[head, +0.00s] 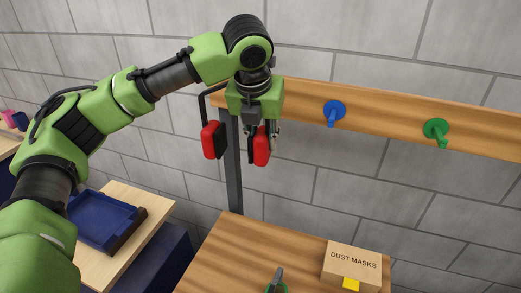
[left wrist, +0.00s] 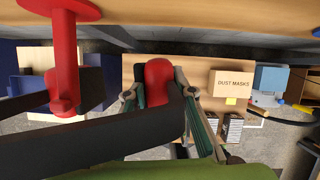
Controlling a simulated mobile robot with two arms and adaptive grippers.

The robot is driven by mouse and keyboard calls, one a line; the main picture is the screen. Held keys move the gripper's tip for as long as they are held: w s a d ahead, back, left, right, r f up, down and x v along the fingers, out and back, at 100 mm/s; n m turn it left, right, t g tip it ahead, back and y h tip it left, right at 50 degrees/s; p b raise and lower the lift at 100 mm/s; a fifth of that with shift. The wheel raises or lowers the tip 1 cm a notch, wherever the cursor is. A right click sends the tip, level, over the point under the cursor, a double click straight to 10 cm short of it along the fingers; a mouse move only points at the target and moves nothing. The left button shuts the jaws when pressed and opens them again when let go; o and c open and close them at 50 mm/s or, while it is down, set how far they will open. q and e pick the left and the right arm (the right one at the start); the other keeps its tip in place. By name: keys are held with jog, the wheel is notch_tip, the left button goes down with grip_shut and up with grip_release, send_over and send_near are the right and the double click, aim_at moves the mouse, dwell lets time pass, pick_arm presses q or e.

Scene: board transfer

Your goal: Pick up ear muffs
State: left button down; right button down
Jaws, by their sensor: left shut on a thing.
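The ear muffs have red cups (head: 209,140) and a black band (left wrist: 80,145). They hang at the left end of the wooden rail in the head view. My left gripper (head: 258,130) is shut on them at the right-hand cup; that cup shows between its fingers in the left wrist view (left wrist: 158,82). A red peg (left wrist: 67,45) stands close beside the band; I cannot tell whether the band touches it. A green and grey part at the bottom edge of the head view may be my right gripper (head: 277,283); it is mostly cut off.
The rail (head: 385,117) carries a blue peg (head: 333,113) and a green peg (head: 437,131). A "DUST MASKS" box (head: 352,262) stands on the wooden table (head: 225,262) below. A blue tray (head: 100,222) sits on another surface at left. A grey post supports the rail.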

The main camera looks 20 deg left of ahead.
pick_arm(q)
jog(key=s+d+r+b, duration=0.3)
jog(key=s+d+r, duration=0.5)
jog(key=s+r, duration=0.1)
jog(key=shift+s+d, duration=0.25)
jog(key=shift+s, duration=0.4)
jog(key=shift+a+f, duration=0.1)
